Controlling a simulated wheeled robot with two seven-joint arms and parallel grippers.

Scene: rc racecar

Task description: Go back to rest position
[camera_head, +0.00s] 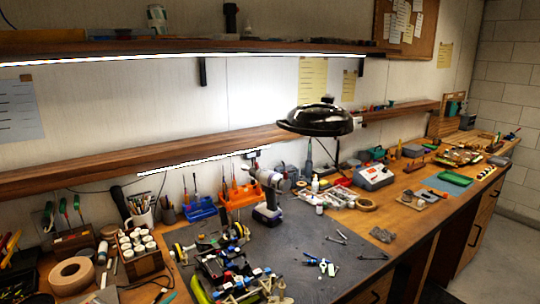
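Neither of my grippers and no part of my arms can be made out in the head view. A partly built RC racecar (238,283), with dark, blue, red and pale parts, is on the dark grey work mat (330,225) at the lower edge of the picture. Its near end is cut off by the frame. Small loose parts with blue and green ends (321,264) lie on the mat to its right.
A cordless drill (268,195) stands behind the car, near an orange holder (239,194). A black lamp (318,121) hangs over the bench. A bottle rack (142,262) and tape roll (72,275) are at left. The mat's right part is mostly clear.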

